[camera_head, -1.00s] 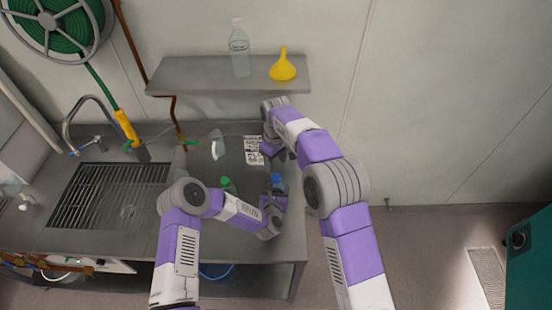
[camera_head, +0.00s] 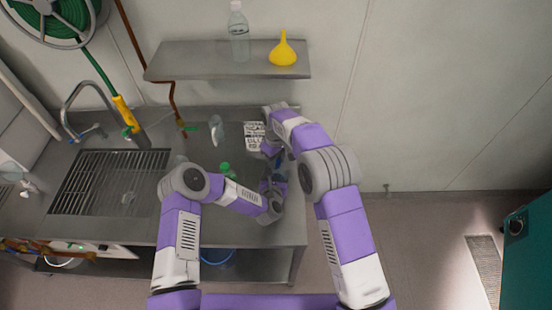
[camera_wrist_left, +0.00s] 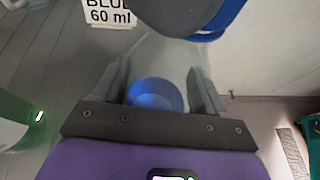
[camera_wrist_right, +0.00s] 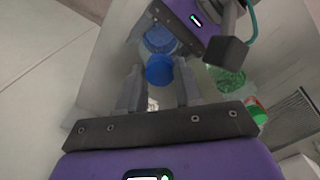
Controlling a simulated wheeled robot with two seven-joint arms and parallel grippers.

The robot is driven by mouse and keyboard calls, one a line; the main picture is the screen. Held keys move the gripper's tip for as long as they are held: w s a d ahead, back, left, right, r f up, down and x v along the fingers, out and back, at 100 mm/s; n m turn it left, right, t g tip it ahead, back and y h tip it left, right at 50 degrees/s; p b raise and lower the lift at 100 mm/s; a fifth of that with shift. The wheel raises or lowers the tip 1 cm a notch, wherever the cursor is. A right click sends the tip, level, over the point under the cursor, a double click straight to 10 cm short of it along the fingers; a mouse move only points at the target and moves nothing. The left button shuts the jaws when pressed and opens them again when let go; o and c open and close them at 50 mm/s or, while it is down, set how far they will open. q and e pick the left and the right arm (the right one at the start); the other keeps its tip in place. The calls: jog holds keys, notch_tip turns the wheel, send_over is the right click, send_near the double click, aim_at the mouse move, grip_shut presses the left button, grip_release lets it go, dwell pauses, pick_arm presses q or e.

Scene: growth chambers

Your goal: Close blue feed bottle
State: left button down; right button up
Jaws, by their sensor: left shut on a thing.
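My left gripper (camera_wrist_left: 160,85) is shut on the clear blue feed bottle, whose blue liquid (camera_wrist_left: 155,95) shows between the fingers. In the right wrist view the bottle's blue liquid (camera_wrist_right: 160,38) shows beside the left gripper. A round blue cap (camera_wrist_right: 160,70) sits between the fingertips of my right gripper (camera_wrist_right: 160,82), which looks shut on it. The cap appears close to the bottle; whether they touch cannot be told. In the head view the right gripper (camera_head: 270,152) is close above the left gripper (camera_head: 270,190), and the arms hide most of the bottle.
A white label reading BLUE 60 ml (camera_wrist_left: 108,12) shows in the left wrist view. A green-capped bottle (camera_head: 226,170) stands near my left arm. The sink (camera_head: 110,183) is at the left; a shelf (camera_head: 215,66) above the counter holds a clear bottle (camera_head: 238,38) and a yellow funnel (camera_head: 283,52).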

grip_shut()
jog(key=shift+m, duration=0.9)
jog(key=o, duration=0.6)
grip_release()
notch_tip(320, 180, up, 12)
jog(key=shift+r, duration=0.1)
pick_arm(q)
grip_release()
